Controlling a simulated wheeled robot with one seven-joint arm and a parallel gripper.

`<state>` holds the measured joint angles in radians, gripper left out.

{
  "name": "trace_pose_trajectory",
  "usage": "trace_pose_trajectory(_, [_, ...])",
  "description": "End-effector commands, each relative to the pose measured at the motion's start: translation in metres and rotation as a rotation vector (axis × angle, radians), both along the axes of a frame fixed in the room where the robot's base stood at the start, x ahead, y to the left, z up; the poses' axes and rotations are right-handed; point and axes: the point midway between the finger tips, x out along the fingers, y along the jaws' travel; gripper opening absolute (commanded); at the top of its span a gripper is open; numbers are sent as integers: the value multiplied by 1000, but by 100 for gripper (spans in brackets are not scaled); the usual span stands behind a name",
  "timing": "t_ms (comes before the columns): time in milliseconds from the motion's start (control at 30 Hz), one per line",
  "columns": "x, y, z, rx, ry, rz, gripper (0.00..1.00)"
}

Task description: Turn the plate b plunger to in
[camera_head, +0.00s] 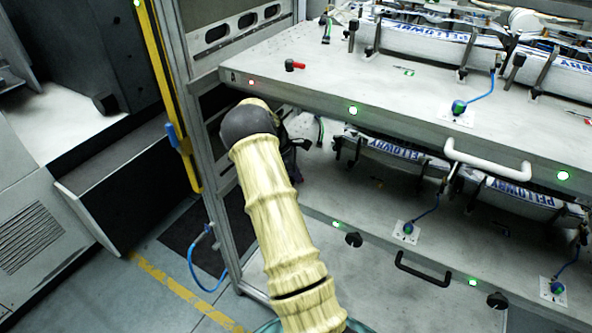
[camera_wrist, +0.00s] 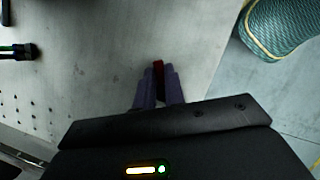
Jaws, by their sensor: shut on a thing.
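My gripper (camera_wrist: 158,88) has its two purple fingers closed around a small dark red piece in the wrist view. The red piece (camera_wrist: 158,66) shows between the fingertips, over the grey plate surface, and looks like a plunger's handle. In the head view my sleeved arm reaches to the left end of the lower plate (camera_head: 330,188). A similar red plunger (camera_head: 295,65) with a black end lies on the upper plate (camera_head: 320,90), which is marked A.
The upper plate overhangs my gripper closely. A grey rack post (camera_head: 222,200) stands left of the arm. A green hose with a black end (camera_wrist: 20,52) lies left in the wrist view.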

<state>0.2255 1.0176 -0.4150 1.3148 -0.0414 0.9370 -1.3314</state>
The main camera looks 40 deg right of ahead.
Motion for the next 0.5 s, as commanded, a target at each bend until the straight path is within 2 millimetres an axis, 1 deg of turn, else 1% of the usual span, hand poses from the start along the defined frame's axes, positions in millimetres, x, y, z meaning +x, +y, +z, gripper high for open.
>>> trace_pose_trajectory(33, [-1,1,3,4,3,-35,0])
trace_pose_trajectory(300, [-3,3,2,3,3,-232,0])
trace_pose_trajectory(500, [-4,5,0,2,3,-339,0])
